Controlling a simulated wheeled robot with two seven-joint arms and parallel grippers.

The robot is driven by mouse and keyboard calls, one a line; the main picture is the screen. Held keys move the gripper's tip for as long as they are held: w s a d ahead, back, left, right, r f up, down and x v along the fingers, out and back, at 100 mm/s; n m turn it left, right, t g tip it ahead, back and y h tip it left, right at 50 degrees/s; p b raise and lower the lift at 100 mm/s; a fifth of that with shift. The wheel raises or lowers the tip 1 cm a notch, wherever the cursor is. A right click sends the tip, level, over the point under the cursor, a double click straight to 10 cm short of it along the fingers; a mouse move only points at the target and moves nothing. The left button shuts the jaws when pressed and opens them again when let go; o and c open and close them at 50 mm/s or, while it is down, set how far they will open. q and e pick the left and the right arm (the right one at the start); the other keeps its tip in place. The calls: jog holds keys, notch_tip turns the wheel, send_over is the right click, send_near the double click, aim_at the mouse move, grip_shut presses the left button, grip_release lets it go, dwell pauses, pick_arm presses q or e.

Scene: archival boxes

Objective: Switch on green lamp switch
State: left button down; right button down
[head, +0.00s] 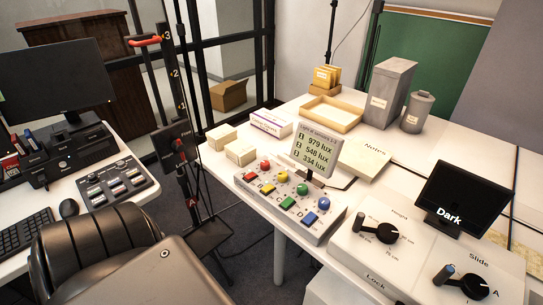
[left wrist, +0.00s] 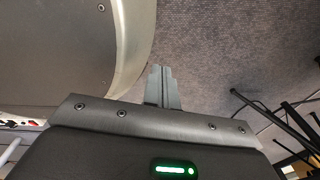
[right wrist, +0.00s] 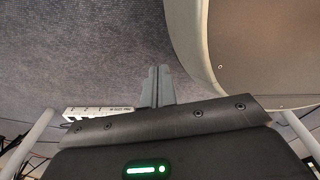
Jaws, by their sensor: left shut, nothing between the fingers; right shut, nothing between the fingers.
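A white control box (head: 290,233) on the white table carries a row of round coloured knobs and a row of square switches. The green round knob (head: 302,189) stands behind the green square switch (head: 288,202). Red, yellow and blue pairs flank them. I cannot tell whether the green switch is on. A small display (head: 316,151) behind the box reads 979, 548 and 334 lux. My left gripper (left wrist: 162,72) is shut and empty over the carpet. My right gripper (right wrist: 157,72) is shut and empty over the carpet. Neither gripper is in the head view.
A white console with two black dials (head: 380,233) and a screen reading "Dark" (head: 464,209) stand right of the box. Small cartons (head: 240,152) lie to its left and a wooden tray (head: 332,113) behind.

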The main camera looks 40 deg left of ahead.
pick_arm(q)
jog(key=w+d+r+t, duration=0.1)
jog(key=w+d+r, duration=0.2)
jog(key=w+r, duration=1)
jog(key=w+r+t, duration=0.1)
jog(key=w+r, duration=0.3)
jog(key=r, duration=0.8)
jog(key=w+r+t, duration=0.1)
jog(key=w+r, duration=0.4)
jog(key=r, duration=0.7)
jog(key=w+a+r+m+t+h, duration=0.1)
jog(key=w+a+r+m+t, duration=0.1)
jog(key=w+r, duration=0.4)
jog(key=w+a+r+m+t+h, duration=0.1)
jog(key=w+a+r+m+t, duration=0.1)
jog(key=w+a+r+m, duration=0.2)
jog(key=w+a+r+m+t+h, duration=0.1)
jog(key=w+a+r+m+t, duration=0.2)
jog(key=w+r, duration=0.7)
jog(key=shift+w+a+r+m, duration=0.2)
jog(key=shift+w+m, duration=0.15)
jog(key=shift+m, duration=0.05)
jog(key=a+r+m+g, duration=0.1)
jog(key=a+r, duration=0.3)
jog(key=shift+w+a+r+m+h, duration=0.35)
jog(key=shift+w+m+h, duration=0.05)
pick_arm(e)
jog(key=shift+s, duration=1.1)
